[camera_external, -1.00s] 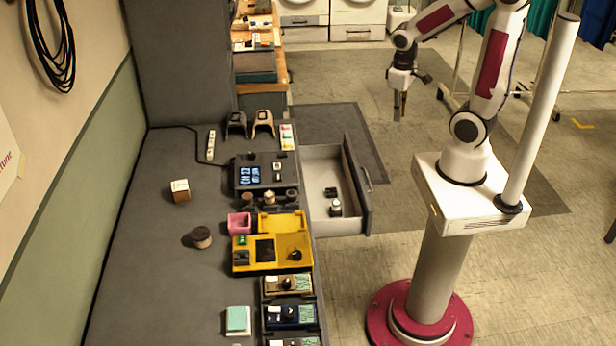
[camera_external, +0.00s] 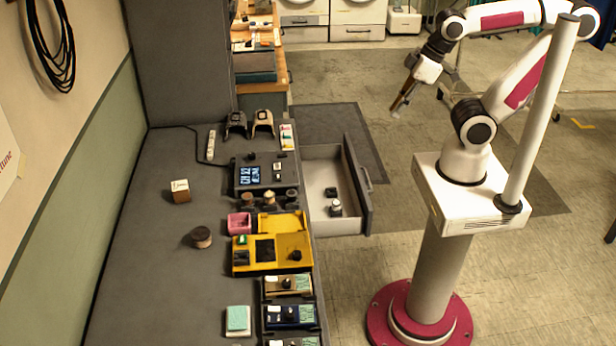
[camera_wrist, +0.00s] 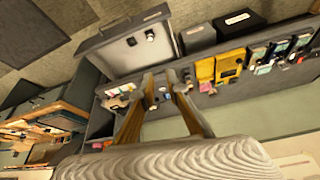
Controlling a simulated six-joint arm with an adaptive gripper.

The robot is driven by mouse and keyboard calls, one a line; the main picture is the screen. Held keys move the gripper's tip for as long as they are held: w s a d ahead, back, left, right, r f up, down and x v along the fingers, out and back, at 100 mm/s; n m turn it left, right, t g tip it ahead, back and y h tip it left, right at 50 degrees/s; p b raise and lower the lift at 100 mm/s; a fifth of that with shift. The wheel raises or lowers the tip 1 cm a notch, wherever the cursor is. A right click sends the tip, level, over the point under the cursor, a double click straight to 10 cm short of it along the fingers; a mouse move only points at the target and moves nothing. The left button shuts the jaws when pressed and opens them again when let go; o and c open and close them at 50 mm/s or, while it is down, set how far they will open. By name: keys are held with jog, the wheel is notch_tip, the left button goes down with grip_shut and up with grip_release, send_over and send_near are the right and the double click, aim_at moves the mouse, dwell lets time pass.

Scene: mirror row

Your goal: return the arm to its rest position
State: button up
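My arm is raised over the floor to the right of the bench. My gripper (camera_external: 399,101) hangs tilted down and to the left, in free air beyond the open drawer. In the wrist view the two fingers of my gripper (camera_wrist: 161,78) stand apart with a gap between them. Nothing is held; the bench shows through the gap.
An open drawer (camera_external: 366,190) with small items juts right from the dark bench (camera_external: 150,265). On the bench are a yellow case (camera_external: 270,256), a pink box (camera_external: 239,223) and a device with a lit display (camera_external: 250,175). A white pole (camera_external: 540,110) stands beside my arm. Floor below the gripper is clear.

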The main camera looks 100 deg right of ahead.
jog(key=shift+a+r+n+t+y, duration=0.15)
jog(key=shift+a+r+n, duration=0.15)
jog(key=shift+a, duration=0.3)
jog(key=shift+a+r+n+t+y, duration=0.1)
jog(key=shift+a+r+n, duration=0.2)
jog(key=shift+a, duration=0.25)
jog(key=shift+a+r+n+t+y, duration=0.2)
jog(key=shift+a+n, duration=0.1)
jog(key=shift+a, duration=0.3)
